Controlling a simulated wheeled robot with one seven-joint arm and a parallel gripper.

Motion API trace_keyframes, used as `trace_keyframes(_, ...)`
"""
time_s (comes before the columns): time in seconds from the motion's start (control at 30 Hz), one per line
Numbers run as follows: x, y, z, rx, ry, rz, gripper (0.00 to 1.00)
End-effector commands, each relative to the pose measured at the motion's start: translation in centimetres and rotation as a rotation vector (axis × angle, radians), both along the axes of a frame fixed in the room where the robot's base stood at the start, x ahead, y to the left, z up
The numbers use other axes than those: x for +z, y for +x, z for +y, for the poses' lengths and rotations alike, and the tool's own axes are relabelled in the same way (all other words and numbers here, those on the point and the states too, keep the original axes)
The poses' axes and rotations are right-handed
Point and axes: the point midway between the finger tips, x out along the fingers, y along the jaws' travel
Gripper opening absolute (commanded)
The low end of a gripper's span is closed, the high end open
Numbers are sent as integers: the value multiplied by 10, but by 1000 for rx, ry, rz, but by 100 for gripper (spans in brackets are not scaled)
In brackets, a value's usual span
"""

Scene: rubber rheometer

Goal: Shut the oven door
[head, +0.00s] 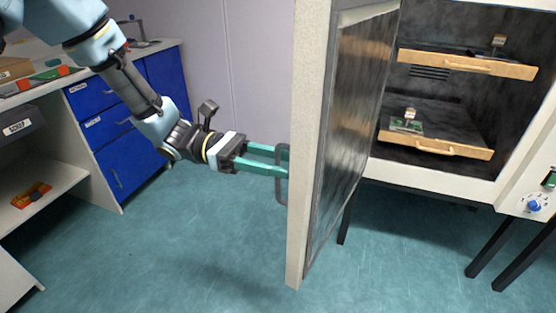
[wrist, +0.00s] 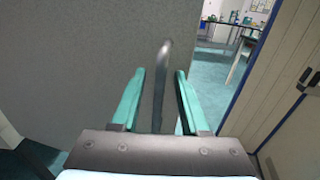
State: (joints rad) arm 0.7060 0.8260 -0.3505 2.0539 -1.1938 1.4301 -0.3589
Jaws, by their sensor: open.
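The oven door (head: 340,130) stands wide open in the head view, its edge toward me and its dark metal inner face to the right. A grey bar handle (head: 281,188) is on its outer face. My gripper (head: 284,160) is at the handle, with its green fingers open. In the wrist view, the handle (wrist: 161,80) stands between the two open fingers of my gripper (wrist: 160,85), with gaps on both sides. The door's grey outer face (wrist: 75,65) fills the left of that view. The oven (head: 430,180) is at the right, its chamber open.
Inside the oven are an upper wooden-fronted shelf (head: 465,65) and a lower one (head: 435,145), each with small items on it. An oven control knob (head: 534,205) is at far right. Blue drawers (head: 120,165) and a white bench stand at left. Floor below the door is clear.

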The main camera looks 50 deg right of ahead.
Motion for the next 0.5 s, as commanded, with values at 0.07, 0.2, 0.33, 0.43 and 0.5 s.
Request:
trace_keyframes(0.07,0,0,0,0,0,0,45)
trace_keyframes(0.2,0,0,0,0,0,0,44)
trace_keyframes(0.33,0,0,0,0,0,0,29)
trace_keyframes(0.43,0,0,0,0,0,0,18)
trace_keyframes(0.5,0,0,0,-1,0,0,10)
